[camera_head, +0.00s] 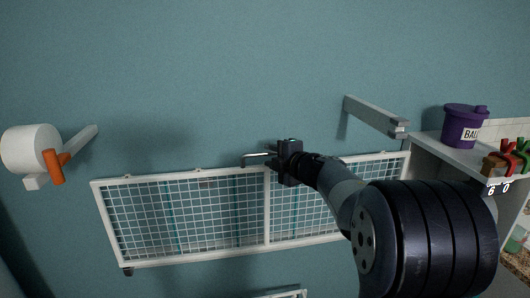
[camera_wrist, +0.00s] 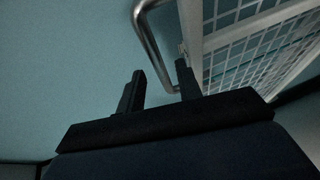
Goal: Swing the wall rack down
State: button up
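The wall rack (camera_head: 190,176) is a long white frame with a wire grid, low on the teal wall, its long side running across the head view. A bent metal handle (camera_head: 258,155) stands out at the middle of its top edge. In the wrist view the handle (camera_wrist: 151,42) is a grey loop beside the rack's white frame (camera_wrist: 240,34). My gripper (camera_head: 276,158) is at the handle, from its right side. In the wrist view my gripper (camera_wrist: 161,80) has its two dark fingers apart, and the handle's near end appears between their tips. I cannot tell whether they touch it.
A white bracket arm (camera_head: 372,115) sticks out of the wall above the rack's right end. At left are another arm with an orange lever (camera_head: 53,167) and a white roll (camera_head: 30,148). A shelf (camera_head: 458,151) with a purple bucket (camera_head: 463,127) stands at right.

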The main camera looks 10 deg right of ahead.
aim_at(266, 155)
jog(key=shift+x, duration=1.75)
jog(key=shift+c, duration=0.3)
jog(key=shift+s, duration=0.1)
grip_shut()
